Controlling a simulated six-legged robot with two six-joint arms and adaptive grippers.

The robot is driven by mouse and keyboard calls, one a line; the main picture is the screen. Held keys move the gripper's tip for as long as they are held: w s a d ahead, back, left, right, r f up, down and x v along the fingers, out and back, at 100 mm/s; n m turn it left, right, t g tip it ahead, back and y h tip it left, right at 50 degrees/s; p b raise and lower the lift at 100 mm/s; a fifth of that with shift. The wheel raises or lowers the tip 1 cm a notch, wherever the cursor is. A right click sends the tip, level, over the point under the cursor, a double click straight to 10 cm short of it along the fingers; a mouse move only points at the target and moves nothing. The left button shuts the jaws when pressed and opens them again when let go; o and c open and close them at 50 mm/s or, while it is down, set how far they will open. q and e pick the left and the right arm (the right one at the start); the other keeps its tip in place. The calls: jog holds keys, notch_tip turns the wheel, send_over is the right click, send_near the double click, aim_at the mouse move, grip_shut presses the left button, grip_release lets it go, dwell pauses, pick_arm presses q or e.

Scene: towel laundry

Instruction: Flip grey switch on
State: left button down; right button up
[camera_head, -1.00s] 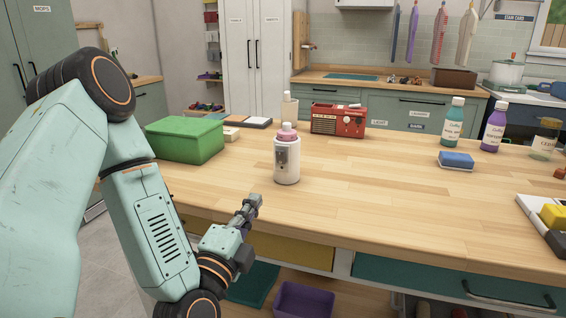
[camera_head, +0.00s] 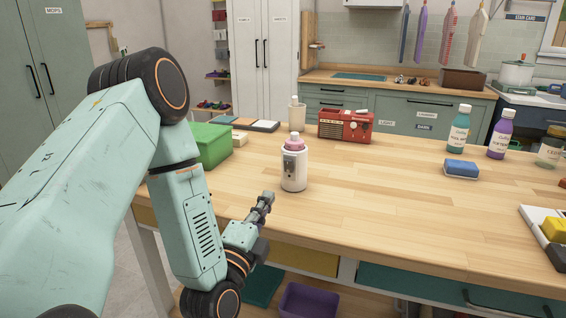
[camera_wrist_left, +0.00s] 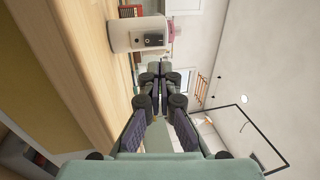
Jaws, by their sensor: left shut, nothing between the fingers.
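A white cylindrical device (camera_head: 294,178) with a pink top stands upright on the wooden table. A grey panel (camera_head: 289,166) is on its front; this looks like the place of the grey switch, but the switch position is too small to tell. In the left wrist view the device (camera_wrist_left: 122,36) lies sideways at the top, with its dark panel (camera_wrist_left: 154,40) facing the camera. My left gripper (camera_head: 267,197) is shut and empty, in front of and slightly left of the device, near the table's front edge and apart from the device. My right gripper is not in view.
A green box (camera_head: 213,145) is partly hidden behind my left arm. A red radio (camera_head: 345,126) and a pale bottle (camera_head: 297,116) stand behind the device. A blue sponge (camera_head: 461,169) and bottles are at the right.

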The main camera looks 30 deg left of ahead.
aim_at(287, 163)
pick_arm(q)
jog(key=shift+p+x, duration=0.75)
jog(key=shift+p, duration=0.35)
jog(key=b+x, duration=0.1)
jog(key=x, duration=0.7)
jog(key=shift+w+r, duration=0.2)
jog(key=shift+w, duration=0.3)
jog(key=shift+a, duration=0.1)
